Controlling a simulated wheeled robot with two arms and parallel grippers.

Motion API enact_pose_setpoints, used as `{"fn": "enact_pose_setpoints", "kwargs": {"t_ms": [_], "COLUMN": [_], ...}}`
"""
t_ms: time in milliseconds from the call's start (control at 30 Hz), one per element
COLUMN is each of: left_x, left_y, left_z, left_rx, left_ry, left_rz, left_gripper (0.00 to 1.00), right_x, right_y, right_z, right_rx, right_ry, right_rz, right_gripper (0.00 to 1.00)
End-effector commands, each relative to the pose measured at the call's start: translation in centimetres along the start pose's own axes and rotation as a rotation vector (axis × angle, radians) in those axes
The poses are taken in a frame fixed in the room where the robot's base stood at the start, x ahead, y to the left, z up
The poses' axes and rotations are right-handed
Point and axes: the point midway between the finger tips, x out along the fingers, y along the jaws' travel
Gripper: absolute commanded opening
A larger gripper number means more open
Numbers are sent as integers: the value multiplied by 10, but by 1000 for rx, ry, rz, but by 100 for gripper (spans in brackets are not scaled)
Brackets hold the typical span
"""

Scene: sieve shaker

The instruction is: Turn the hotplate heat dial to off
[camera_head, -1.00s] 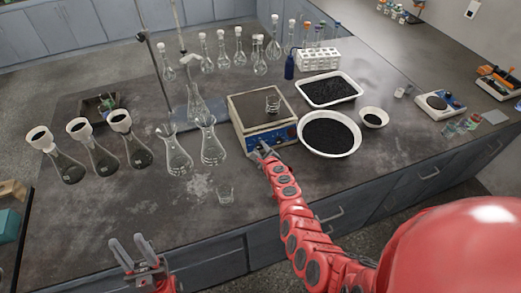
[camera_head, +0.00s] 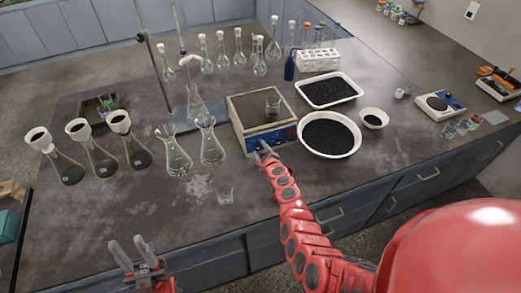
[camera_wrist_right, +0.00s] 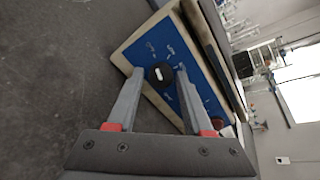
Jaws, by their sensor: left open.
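The hotplate (camera_head: 241,134) is a cream box with a dark top and a blue front panel, in the middle of the bench. A glass beaker (camera_head: 273,104) stands on its top. In the right wrist view the heat dial (camera_wrist_right: 160,73) is a round black knob with a white mark on the blue panel (camera_wrist_right: 150,50). My right gripper (camera_wrist_right: 160,72) is at the panel, open, with one fingertip on each side of the dial and narrow gaps. It hides the dial in the head view (camera_head: 264,149). My left gripper (camera_head: 130,246) is open and empty at the bench's front edge.
The bench's front left is mostly clear.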

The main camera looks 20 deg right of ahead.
Motion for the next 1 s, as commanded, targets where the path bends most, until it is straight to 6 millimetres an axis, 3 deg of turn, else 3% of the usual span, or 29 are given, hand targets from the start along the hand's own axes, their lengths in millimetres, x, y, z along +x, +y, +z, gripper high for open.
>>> {"fn": "enact_pose_setpoints", "kwargs": {"t_ms": [67,467,800,1000], "left_x": [0,6,42,47], "left_y": [0,0,-2,-2], "left_z": [0,-1,-7,-8], "left_rx": [0,0,0,0], "left_ry": [0,0,0,0], "left_rz": [0,0,0,0], "left_gripper": [41,41,41,41], "right_x": [0,-6,-60,-95], "right_y": [0,-2,-4,-1], "right_z": [0,2,3,0], "right_rx": [1,2,6,4], "right_ry": [0,-1,2,3], "right_rz": [0,-1,-4,-4], "right_gripper": [67,67,67,67]}}
